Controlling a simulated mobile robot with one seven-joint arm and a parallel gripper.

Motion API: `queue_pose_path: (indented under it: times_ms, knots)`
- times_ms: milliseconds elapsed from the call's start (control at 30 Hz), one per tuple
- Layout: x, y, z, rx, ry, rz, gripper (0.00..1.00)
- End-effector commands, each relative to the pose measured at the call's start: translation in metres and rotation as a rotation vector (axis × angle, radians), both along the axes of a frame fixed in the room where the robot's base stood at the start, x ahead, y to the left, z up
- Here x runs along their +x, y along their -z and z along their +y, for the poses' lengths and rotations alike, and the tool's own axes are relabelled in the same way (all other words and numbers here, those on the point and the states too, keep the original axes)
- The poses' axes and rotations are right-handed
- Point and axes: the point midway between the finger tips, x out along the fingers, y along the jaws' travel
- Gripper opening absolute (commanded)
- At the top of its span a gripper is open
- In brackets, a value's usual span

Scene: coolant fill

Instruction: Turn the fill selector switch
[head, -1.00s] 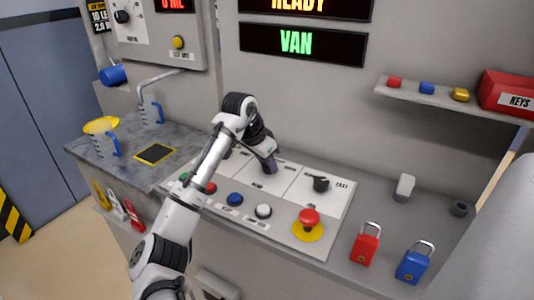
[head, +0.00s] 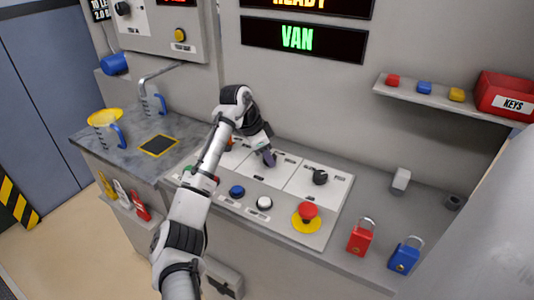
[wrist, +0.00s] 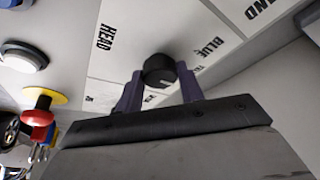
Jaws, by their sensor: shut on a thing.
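The sloped control panel (head: 245,180) on the counter has white plates with black rotary switches. My gripper (head: 268,159) reaches down onto the middle plate. In the wrist view, the purple fingers of my gripper (wrist: 160,84) sit on either side of a black switch knob (wrist: 159,66) and are shut on it. The labels "HEAD" and "BLUE" show on plates around it. In the head view the gripper hides most of this knob, and its pointing direction cannot be told. Another black knob (head: 320,177) is on the right plate, untouched.
A red emergency button (head: 307,211), a white button (head: 264,203) and a blue button (head: 237,191) lie along the front. Red (head: 360,237) and blue (head: 404,255) padlocks stand at right. Jugs (head: 106,131) stand at left. A display (head: 299,36) reads "VAN".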

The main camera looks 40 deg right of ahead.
Motion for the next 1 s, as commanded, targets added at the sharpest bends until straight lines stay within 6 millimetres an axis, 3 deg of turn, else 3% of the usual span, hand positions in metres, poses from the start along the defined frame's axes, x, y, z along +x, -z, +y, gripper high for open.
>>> queue_pose_path:
  times_ms: [167,200,367,733,867,1000]
  knots:
    - [0.000,0.000,0.000,0.000,0.000,-0.001,0.15]
    - [0.000,-0.001,0.000,-0.001,0.000,0.000,0.39]
    - [0.000,0.000,0.000,0.000,0.000,-0.001,0.59]
    - [0.001,-0.005,0.002,0.000,-0.001,0.000,0.59]
    - [0.004,-0.023,0.009,-0.001,-0.002,-0.003,0.59]
    - [0.009,-0.053,0.020,-0.003,-0.002,-0.004,0.59]
